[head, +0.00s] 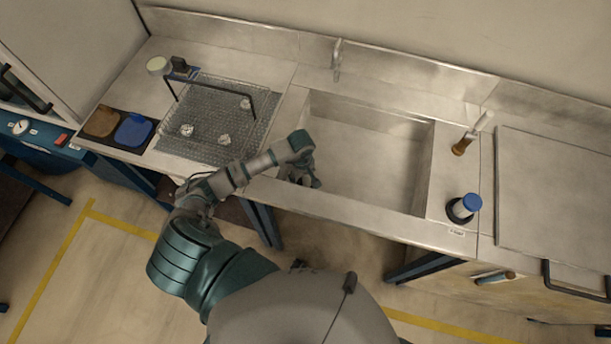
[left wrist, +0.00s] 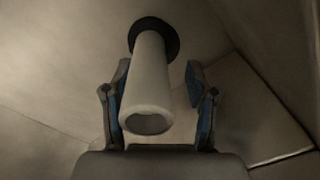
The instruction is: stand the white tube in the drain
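The white tube (left wrist: 150,85) shows in the left wrist view, its hollow end toward the camera. Its far end meets a dark round ring, the drain (left wrist: 168,38), on the sink floor; how deep it sits cannot be seen. My left gripper (left wrist: 158,66) is open, with one finger on each side of the tube. A gap shows between the tube and the right-hand finger; the left-hand finger is close to it or touching. In the head view my left gripper (head: 302,176) is inside the left end of the sink and hides the tube and drain. My right gripper is not in view.
The sink (head: 375,155) is otherwise empty, with its walls close around the gripper. A tap (head: 337,62) stands behind it. A wire rack with a dark handle (head: 215,120) is to the left. A blue-capped container (head: 463,207) and a wooden-handled tool (head: 463,145) are on the right.

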